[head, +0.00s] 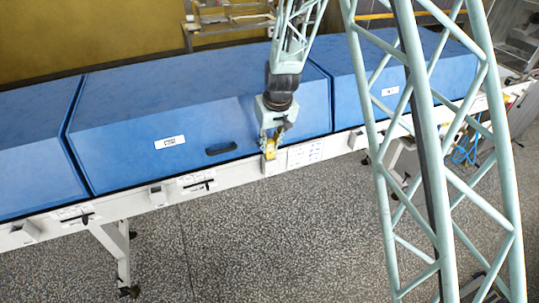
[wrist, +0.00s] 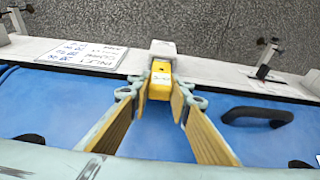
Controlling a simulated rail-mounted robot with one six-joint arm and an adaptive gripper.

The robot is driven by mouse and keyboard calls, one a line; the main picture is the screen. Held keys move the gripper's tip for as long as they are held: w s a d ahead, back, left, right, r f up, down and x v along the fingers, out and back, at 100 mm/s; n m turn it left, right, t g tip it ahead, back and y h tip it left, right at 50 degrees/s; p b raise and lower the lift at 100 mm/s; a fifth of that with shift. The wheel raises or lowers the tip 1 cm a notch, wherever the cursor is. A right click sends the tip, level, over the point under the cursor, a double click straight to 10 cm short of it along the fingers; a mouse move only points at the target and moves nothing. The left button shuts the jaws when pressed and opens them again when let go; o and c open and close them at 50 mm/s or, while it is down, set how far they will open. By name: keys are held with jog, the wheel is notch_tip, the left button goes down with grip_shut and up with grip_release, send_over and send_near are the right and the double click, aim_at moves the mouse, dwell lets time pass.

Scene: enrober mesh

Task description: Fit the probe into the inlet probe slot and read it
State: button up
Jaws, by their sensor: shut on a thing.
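My gripper (head: 270,143) is at the front edge of the blue-covered machine, pointing down. Its yellow-padded fingers are shut on the yellow probe (wrist: 160,82), which also shows in the head view (head: 270,153). The probe's far end meets a white box (wrist: 162,49) on the white rail; this box, apparently the probe slot, is just below the gripper in the head view (head: 269,167). I cannot tell how far the probe is inside it. The probe's label is too small to read.
A printed sheet (wrist: 82,55) is beside the box on the rail. A blue hood (head: 200,115) with a dark handle (head: 221,149) stands close to the gripper. Another small box (head: 157,195) and a black lever (head: 198,185) sit along the rail to the left. The speckled floor (head: 230,250) is clear.

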jog(key=shift+r, duration=0.15)
jog(key=shift+r, duration=4.85)
